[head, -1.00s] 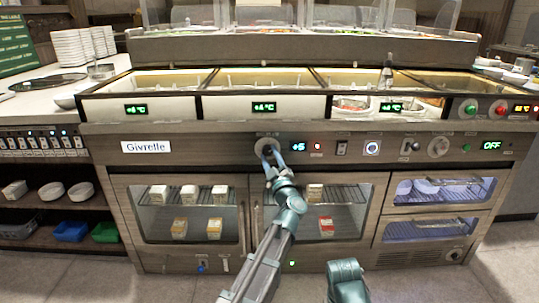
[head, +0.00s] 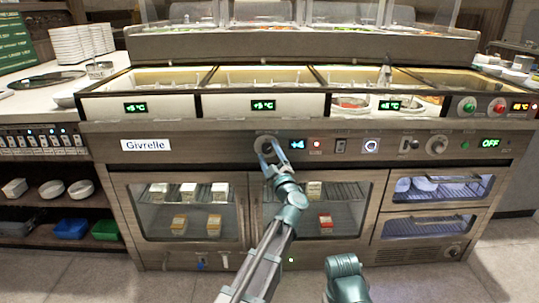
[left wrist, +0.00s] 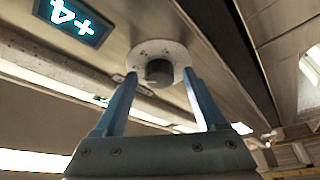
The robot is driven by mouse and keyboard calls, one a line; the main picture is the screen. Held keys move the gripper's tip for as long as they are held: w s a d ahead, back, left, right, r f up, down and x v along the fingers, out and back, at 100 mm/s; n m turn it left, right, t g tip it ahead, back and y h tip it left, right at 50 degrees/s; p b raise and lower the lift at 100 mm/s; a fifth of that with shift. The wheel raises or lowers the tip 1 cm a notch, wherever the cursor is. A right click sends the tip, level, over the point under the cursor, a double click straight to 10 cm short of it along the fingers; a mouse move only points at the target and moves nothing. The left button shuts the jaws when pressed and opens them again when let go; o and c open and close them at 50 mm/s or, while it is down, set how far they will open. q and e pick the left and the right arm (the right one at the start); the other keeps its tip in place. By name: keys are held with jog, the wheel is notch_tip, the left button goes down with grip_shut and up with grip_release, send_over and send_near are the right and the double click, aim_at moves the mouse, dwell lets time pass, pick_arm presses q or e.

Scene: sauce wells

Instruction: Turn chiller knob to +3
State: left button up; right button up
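The chiller knob (head: 264,141) is on the counter's front panel, left of a small blue display (head: 297,144) that reads +4. In the left wrist view the knob (left wrist: 159,68) is a pale round disc with a dark grey centre, and the display (left wrist: 75,20) shows +4 tilted. My left gripper (head: 268,152) reaches up to the panel. Its two blue fingers (left wrist: 160,82) lie against opposite sides of the knob. The fingers partly hide the knob in the head view. My right gripper is out of view.
Right of the display are a red light (head: 317,144), a rocker switch (head: 340,146), a round blue-lit button (head: 371,146) and another knob (head: 437,145). Glass doors with boxes lie below. Sauce wells with green displays (head: 263,105) sit above.

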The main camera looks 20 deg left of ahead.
pick_arm(q)
jog(key=b+v, duration=0.3)
jog(key=v, duration=1)
jog(key=shift+s+d+f, duration=0.15)
jog(key=shift+s+f, duration=0.05)
jog(key=shift+s, duration=0.1)
